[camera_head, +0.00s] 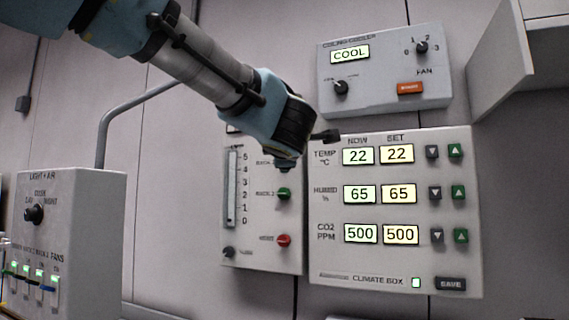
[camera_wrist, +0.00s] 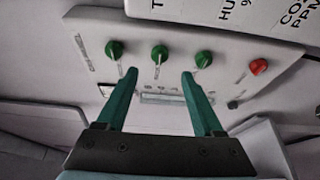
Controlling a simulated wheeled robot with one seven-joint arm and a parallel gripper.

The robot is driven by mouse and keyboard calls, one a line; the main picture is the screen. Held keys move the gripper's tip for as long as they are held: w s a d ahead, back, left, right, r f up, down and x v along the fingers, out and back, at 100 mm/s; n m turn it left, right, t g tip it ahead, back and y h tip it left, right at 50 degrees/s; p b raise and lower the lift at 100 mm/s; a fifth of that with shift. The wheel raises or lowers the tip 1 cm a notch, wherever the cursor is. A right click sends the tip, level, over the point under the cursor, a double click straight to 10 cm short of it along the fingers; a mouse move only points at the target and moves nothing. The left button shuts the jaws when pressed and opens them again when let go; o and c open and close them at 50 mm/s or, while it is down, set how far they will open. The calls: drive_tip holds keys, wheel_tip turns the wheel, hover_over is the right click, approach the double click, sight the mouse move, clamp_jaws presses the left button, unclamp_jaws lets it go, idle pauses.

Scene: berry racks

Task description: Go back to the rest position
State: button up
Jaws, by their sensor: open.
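My gripper (camera_wrist: 160,76) shows in the wrist view with two green fingers spread wide and nothing between them. The fingers point toward a white wall panel (camera_wrist: 90,45) with three green knobs, the middle green knob (camera_wrist: 159,52) lying roughly ahead of the gap. I cannot tell the exact distance, but no knob is gripped. In the head view my arm reaches in from the upper left and ends in front of the top of this panel (camera_head: 262,250); the fingers cannot be made out there.
The climate box (camera_head: 330,278) hangs right of the panel, reading 22, 65 and 500 in both columns. The ceiling cooler box (camera_head: 380,105) above shows COOL. A light and air box (camera_head: 90,200) stands at left. A cabinet (camera_head: 510,60) juts out upper right.

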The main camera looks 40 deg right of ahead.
drive_tip(key=shift+v, duration=1.05)
drive_tip(key=w+a+f+m+g+y, duration=0.15)
drive_tip(key=w+a+f+m, duration=0.4)
drive_tip(key=w+f, duration=0.6)
drive_tip(key=w+a+f+m+g+y, duration=0.3)
drive_tip(key=w+a+f, duration=0.2)
drive_tip(key=a+f, duration=0.7)
drive_tip(key=s+a+f+m+g+y, duration=0.1)
drive_tip(key=a+f+m+g+y, duration=0.15)
drive_tip(key=a+f, duration=1.05)
drive_tip(key=s+a+f+g+y, duration=0.2)
drive_tip(key=s+a+f, duration=0.2)
drive_tip(key=a, duration=0.4)
drive_tip(key=s+a+f+g+y, duration=0.1)
drive_tip(key=s+a+f+g, duration=0.2)
drive_tip(key=s+a+f, duration=0.2)
drive_tip(key=s+a, duration=0.2)
drive_tip(key=a, duration=0.1)
drive_tip(key=shift+f+m+g+y+p, duration=0.15)
drive_tip(key=shift+m+g+y+p, duration=0.15)
drive_tip(key=shift+y+p, duration=0.1)
